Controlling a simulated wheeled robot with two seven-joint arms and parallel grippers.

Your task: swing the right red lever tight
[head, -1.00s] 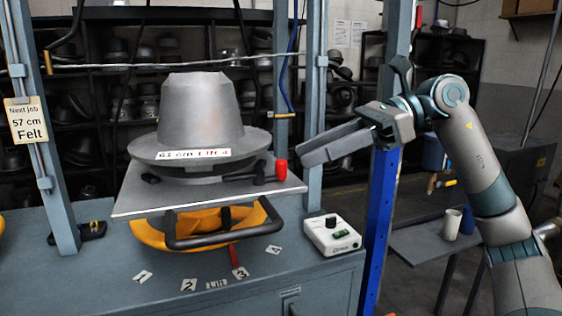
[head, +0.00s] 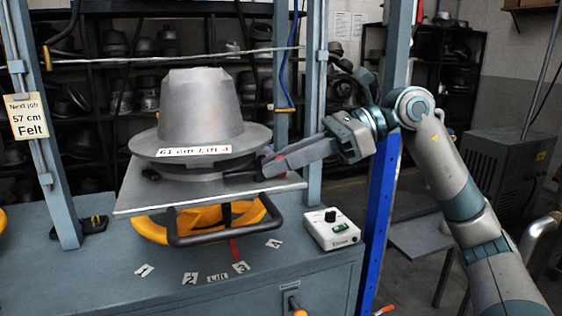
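The grey metal hat form (head: 201,108) stands on a square plate (head: 150,205) and bears a label reading "61 cm Lift 4". The dark arm of the right lever (head: 240,174) shows at the right of the form's base. Its red upright knob is almost wholly hidden behind my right gripper (head: 270,170). The fingertips are at the knob's place, just above the plate's right corner. I cannot tell whether the fingers touch or grip the knob. My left gripper is out of view.
A white control box (head: 332,229) stands on the bench to the right. A blue-grey post (head: 314,100) rises behind the gripper. Numbered tags lie in front.

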